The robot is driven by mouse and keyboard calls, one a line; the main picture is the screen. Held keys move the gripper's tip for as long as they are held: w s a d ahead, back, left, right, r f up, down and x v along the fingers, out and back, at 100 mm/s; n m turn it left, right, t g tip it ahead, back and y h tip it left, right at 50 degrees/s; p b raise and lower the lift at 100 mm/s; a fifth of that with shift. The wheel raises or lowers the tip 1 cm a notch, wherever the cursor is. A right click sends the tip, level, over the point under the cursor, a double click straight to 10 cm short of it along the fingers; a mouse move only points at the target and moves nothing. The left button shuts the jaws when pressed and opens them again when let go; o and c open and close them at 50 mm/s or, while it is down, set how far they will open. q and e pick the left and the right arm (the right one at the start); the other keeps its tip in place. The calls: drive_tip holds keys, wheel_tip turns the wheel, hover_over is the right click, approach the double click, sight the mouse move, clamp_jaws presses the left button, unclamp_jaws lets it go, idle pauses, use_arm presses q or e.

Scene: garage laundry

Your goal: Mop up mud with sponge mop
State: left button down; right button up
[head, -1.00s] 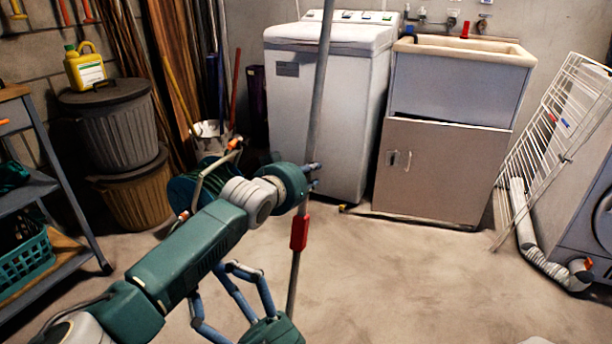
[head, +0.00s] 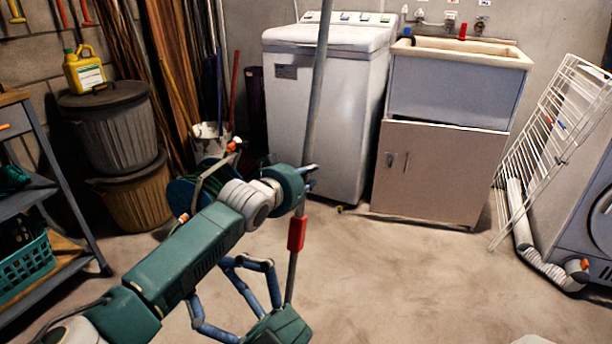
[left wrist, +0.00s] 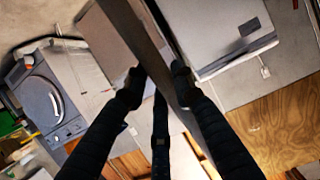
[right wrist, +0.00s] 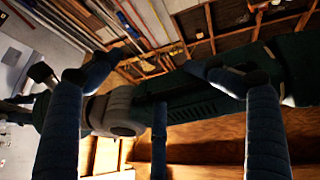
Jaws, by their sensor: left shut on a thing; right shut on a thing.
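The mop's long grey pole (head: 318,90) stands nearly upright, with a red sleeve (head: 297,233) below my left gripper. My left gripper (head: 308,180) is shut on the pole; in the left wrist view its dark fingers (left wrist: 158,85) press on both sides of the shaft (left wrist: 195,105). My right gripper (head: 245,265) is low beside the pole, its blue fingers pointing up. In the right wrist view its fingertips (right wrist: 150,72) stand apart around part of my left arm; what they hold cannot be made out. The mop head is out of view. No clear mud shows on the floor (head: 400,280).
A white washer (head: 325,110) and a sink cabinet (head: 440,170) stand at the back. A wire drying rack (head: 550,140) leans at the right beside a ribbed hose (head: 522,230). Stacked bins (head: 115,130) and a shelf cart (head: 60,190) are left. The middle floor is clear.

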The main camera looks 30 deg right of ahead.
use_arm(q)
drive_tip(key=shift+a+f+p, duration=0.25)
drive_tip(key=shift+a+p, duration=0.15)
drive_tip(key=shift+p, duration=0.15)
use_arm(e)
wheel_tip(320, 180, up, 6)
drive_tip(key=s+d, duration=0.1)
drive_tip(key=d, duration=0.1)
use_arm(q)
drive_tip(key=shift+r+p, duration=0.2)
drive_tip(key=shift+p, duration=0.1)
drive_tip(key=shift+r, duration=0.2)
drive_tip(key=shift+s+r+p, duration=0.3)
drive_tip(key=shift+r+p, duration=0.45)
drive_tip(key=shift+p, duration=0.15)
drive_tip(key=shift+s+a+r+p, duration=0.1)
drive_tip(key=shift+a+r+p, duration=0.1)
drive_tip(key=shift+r+p, duration=0.45)
use_arm(e)
wheel_tip(320, 180, down, 22)
drive_tip(key=s+d+g+h, duration=0.2)
drive_tip(key=g+h, duration=0.2)
drive_tip(key=g, duration=0.7)
drive_tip(key=shift+s+d+m, duration=0.2)
drive_tip(key=shift+d+m, duration=0.1)
drive_tip(key=shift+f, duration=0.1)
